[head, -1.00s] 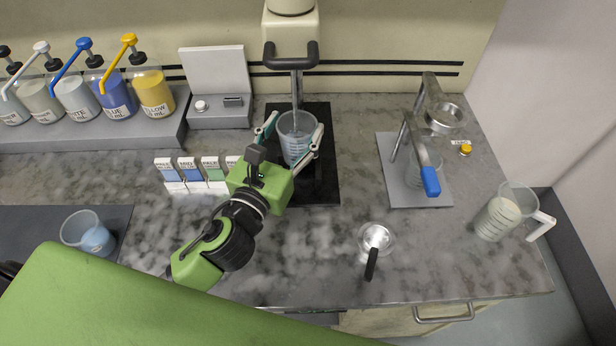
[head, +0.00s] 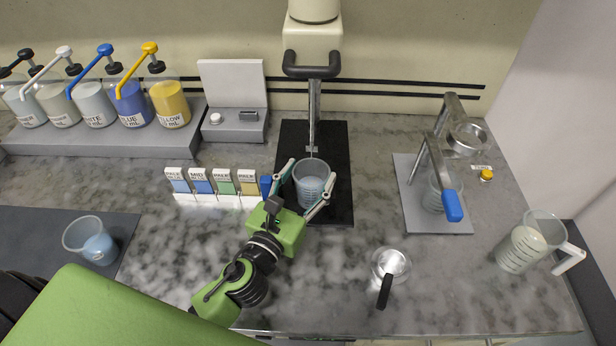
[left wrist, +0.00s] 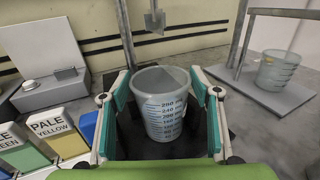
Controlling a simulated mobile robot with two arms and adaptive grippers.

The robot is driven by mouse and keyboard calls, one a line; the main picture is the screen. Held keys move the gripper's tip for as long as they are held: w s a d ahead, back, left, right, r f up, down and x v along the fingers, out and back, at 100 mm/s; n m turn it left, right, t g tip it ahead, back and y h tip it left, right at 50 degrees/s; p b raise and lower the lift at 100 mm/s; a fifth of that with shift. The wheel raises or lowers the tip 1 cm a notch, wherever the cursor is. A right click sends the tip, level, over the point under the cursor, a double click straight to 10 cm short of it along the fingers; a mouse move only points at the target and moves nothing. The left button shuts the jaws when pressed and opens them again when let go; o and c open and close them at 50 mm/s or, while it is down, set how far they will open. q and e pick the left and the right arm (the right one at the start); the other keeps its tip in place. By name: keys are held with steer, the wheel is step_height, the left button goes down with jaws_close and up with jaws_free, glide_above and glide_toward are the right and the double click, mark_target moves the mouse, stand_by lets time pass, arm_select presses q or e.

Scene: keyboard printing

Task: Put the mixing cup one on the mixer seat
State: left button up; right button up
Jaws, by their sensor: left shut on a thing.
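The mixing cup (head: 311,187) is a clear, graduated cup with pale contents, upright over the front part of the mixer's black base (head: 335,145). It also shows in the left wrist view (left wrist: 162,105). My left gripper (head: 305,187) is shut on it, with a teal-padded finger on each side. The mixer's shaft and paddle (left wrist: 154,20) hang behind the cup and above its rim, apart from it. The seat under the cup is hidden; I cannot tell whether the cup's bottom touches the base. My right gripper is not in view.
Colour cards (head: 226,188) stand close left of my gripper. A press stand (head: 400,195) with a blue-tipped lever is at right. A black-handled round vessel (head: 392,264) lies front right, a jug (head: 530,243) far right, another cup (head: 88,240) at left.

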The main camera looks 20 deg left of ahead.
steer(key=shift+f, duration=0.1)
arm_select(q)
steer(key=o, duration=1)
steer(key=shift+f, duration=0.1)
steer(key=shift+o, duration=1.4)
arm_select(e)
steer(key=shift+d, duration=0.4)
